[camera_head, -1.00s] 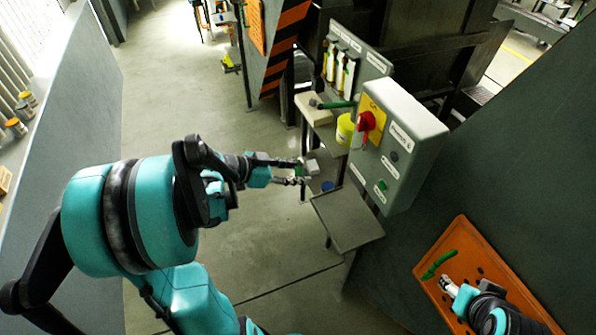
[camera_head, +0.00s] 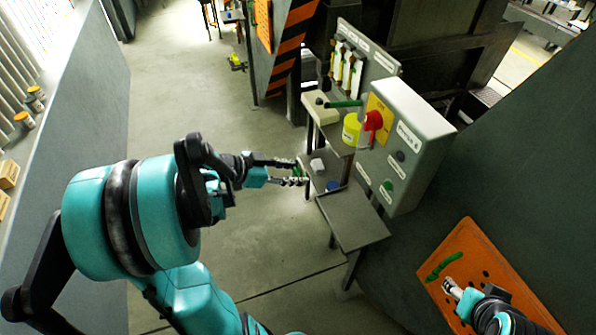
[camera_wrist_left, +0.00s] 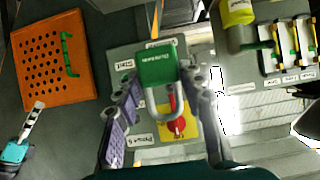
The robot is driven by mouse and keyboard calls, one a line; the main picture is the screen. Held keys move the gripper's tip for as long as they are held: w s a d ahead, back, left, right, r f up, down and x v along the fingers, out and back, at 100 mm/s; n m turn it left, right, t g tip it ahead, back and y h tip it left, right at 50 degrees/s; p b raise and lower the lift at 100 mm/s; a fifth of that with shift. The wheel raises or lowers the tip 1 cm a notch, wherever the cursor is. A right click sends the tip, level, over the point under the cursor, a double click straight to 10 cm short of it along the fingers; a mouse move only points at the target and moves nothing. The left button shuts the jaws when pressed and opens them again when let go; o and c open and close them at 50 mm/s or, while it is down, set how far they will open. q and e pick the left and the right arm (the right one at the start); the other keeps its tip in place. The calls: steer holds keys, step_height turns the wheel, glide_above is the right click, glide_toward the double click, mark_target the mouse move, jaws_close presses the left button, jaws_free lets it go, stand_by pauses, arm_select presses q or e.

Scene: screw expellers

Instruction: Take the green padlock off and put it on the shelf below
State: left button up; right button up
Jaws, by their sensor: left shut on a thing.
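My left gripper (camera_head: 297,172) is shut on the green padlock, seen in the left wrist view (camera_wrist_left: 157,66) between the two fingers. Its silver shackle points toward the bottom of that view. In the head view the padlock shows only as a bit of green between the fingertips. It is off the control box (camera_head: 410,140), whose red switch (camera_head: 374,121) sits on a yellow plate. A lower shelf (camera_head: 318,183) lies just right of the fingertips. My right gripper (camera_head: 451,286) is over the orange board; its finger opening is unclear.
A white block (camera_head: 317,165) and a blue round item (camera_head: 333,186) are on the lower shelf. A bare grey platform (camera_head: 352,220) stands in front. The orange board (camera_head: 478,250) carries a green bar (camera_head: 445,265).

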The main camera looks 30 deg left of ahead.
arm_select(q)
steer(key=shift+s+a, duration=0.8)
steer(key=shift+s, duration=0.25)
steer(key=shift+s+a, duration=0.8)
steer(key=shift+s, duration=0.2)
arm_select(e)
steer(key=shift+f, duration=0.15)
